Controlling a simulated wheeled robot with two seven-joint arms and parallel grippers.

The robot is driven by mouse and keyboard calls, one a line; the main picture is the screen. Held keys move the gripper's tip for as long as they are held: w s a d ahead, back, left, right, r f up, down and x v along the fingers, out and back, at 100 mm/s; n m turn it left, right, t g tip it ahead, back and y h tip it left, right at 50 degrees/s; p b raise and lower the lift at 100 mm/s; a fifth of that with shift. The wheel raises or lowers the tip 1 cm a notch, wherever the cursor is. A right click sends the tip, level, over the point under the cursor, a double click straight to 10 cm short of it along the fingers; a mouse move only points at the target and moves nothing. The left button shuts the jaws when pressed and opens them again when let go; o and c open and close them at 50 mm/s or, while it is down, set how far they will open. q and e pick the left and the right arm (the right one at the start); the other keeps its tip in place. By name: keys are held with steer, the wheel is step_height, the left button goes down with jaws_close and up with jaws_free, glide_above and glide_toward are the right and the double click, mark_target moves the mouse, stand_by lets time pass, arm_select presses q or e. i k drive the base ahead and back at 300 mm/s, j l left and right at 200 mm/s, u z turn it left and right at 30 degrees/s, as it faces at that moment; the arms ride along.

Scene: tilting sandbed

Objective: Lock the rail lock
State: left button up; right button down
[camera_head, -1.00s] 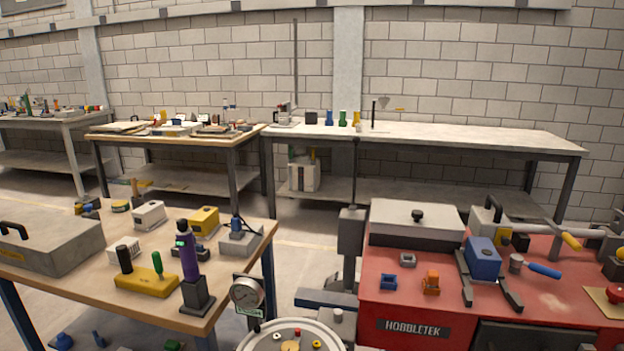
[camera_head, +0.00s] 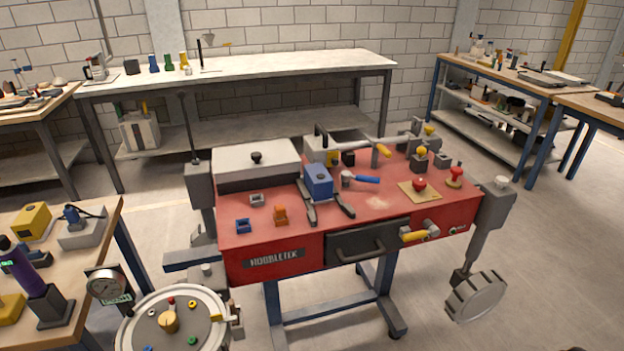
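A small grey cylinder with a blue handle (camera_head: 366,179) lies just right of the block. A yellow-handled lever (camera_head: 416,235) is on the bench's front face, right of a dark drawer (camera_head: 368,241). No label shows which part is the rail lock, and I cannot tell its state. Neither of my grippers is in view.
A grey lidded box (camera_head: 256,166) stands at the bench top's back left. A red knob (camera_head: 419,184) sits on a tan plate at the right. A round dial-like unit (camera_head: 172,322) and a gauge (camera_head: 104,286) are at front left. Open floor lies right of the bench.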

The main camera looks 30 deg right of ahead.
mark_target(346, 176)
steer(key=z, duration=1.25)
